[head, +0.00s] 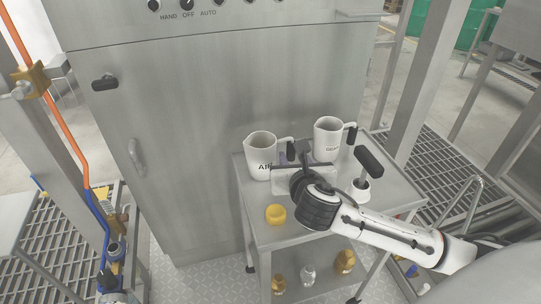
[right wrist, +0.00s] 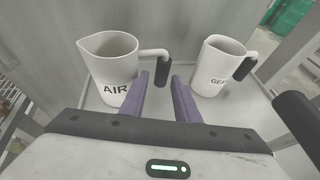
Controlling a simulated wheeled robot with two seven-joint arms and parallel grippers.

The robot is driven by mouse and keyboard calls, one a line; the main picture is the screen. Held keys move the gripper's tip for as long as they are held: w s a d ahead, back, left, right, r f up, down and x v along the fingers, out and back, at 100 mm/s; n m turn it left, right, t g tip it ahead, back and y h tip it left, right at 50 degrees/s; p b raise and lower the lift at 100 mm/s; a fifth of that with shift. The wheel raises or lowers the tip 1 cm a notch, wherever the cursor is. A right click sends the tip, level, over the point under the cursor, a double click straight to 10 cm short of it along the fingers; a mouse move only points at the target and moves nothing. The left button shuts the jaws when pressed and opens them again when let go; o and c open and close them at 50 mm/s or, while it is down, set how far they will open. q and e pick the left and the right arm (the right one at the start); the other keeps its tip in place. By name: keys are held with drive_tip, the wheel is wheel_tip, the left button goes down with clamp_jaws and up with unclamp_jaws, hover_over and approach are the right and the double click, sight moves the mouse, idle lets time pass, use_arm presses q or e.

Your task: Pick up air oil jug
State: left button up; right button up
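The white air oil jug (head: 259,143), marked AIR, stands upright at the back left of the cart top. In the right wrist view the jug (right wrist: 110,72) is left of my fingers, with its black-gripped handle (right wrist: 163,67) pointing right. My right gripper (right wrist: 161,78) is open, its two purple fingers apart. The handle's lower end appears just beyond and between the fingertips; I cannot tell whether it is inside them. In the head view my right gripper (head: 284,160) is mostly hidden behind its own body, close to the jug. My left gripper is not in view.
A second white jug (head: 327,136), marked GEAR, stands to the right on the cart (head: 297,234). A black-handled item (head: 368,163) and a yellow round part (head: 276,214) are also on top. A steel cabinet (head: 180,140) rises behind.

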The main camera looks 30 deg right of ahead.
sight(292, 154)
drive_tip(key=b+x, duration=0.1)
drive_tip(key=x, duration=0.4)
drive_tip(key=shift+d+f, duration=0.15)
drive_tip(key=shift+d, duration=0.05)
clamp_jaws()
